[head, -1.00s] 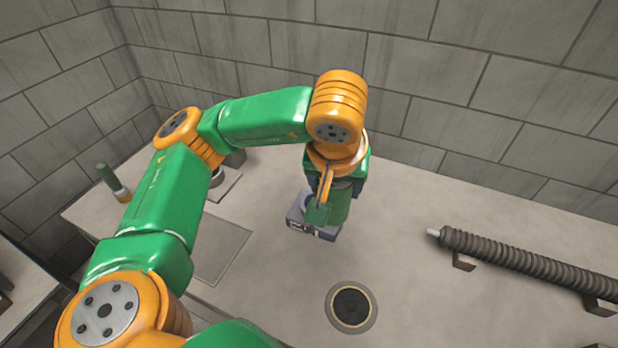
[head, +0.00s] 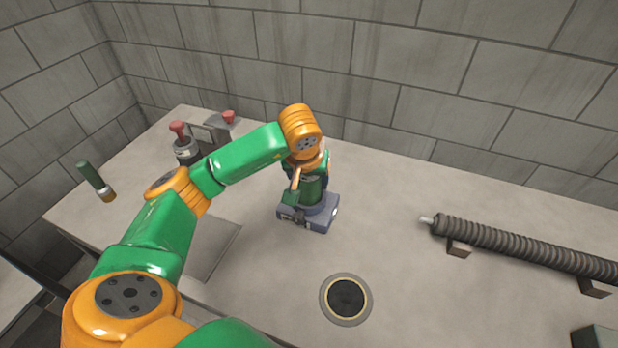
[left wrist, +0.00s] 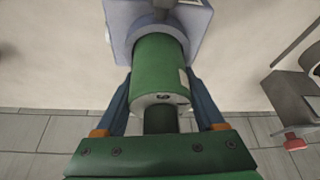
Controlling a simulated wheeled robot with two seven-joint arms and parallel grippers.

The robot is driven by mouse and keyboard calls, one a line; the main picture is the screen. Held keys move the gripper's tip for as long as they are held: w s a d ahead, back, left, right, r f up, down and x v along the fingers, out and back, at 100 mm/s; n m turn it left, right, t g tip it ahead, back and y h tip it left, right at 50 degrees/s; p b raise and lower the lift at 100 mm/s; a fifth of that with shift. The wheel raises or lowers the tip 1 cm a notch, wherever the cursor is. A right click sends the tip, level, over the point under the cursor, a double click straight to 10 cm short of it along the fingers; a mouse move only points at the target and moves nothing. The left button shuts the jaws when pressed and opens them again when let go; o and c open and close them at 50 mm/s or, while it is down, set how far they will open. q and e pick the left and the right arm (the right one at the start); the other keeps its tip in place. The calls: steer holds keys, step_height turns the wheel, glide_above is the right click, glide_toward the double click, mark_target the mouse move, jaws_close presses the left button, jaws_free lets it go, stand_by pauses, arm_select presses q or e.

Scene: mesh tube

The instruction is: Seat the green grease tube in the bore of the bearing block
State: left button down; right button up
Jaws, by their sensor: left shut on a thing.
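The green grease tube (head: 311,189) is upright in my left gripper (head: 309,184), standing over the blue-grey bearing block (head: 323,219) on the bench. In the left wrist view, my left gripper (left wrist: 163,92) has a finger on each side of the green tube (left wrist: 158,67). The tube's far end meets the round collar of the block (left wrist: 197,32) and looks lined up with it. The collar hides that end, so I cannot tell how deep it sits. My right gripper is not in view.
A ribbed dark shaft (head: 520,248) rests on supports at the right. A round dark-centred ring (head: 347,298) lies in front of the block. A green-handled cylinder (head: 95,179) and red-knobbed fittings (head: 183,147) are at the left. The bench between block and shaft is clear.

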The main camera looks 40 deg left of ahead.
arm_select(q)
jaws_free()
steer(key=shift+r+p, duration=0.3)
steer(key=shift+p, duration=0.05)
steer(key=v, duration=0.5)
steer(key=shift+d+r, duration=0.1)
steer(key=shift+r, duration=0.05)
steer(key=p+v, duration=0.2)
steer(key=v, duration=0.4)
steer(key=shift+s+r, duration=0.2)
steer(key=shift+r, duration=0.05)
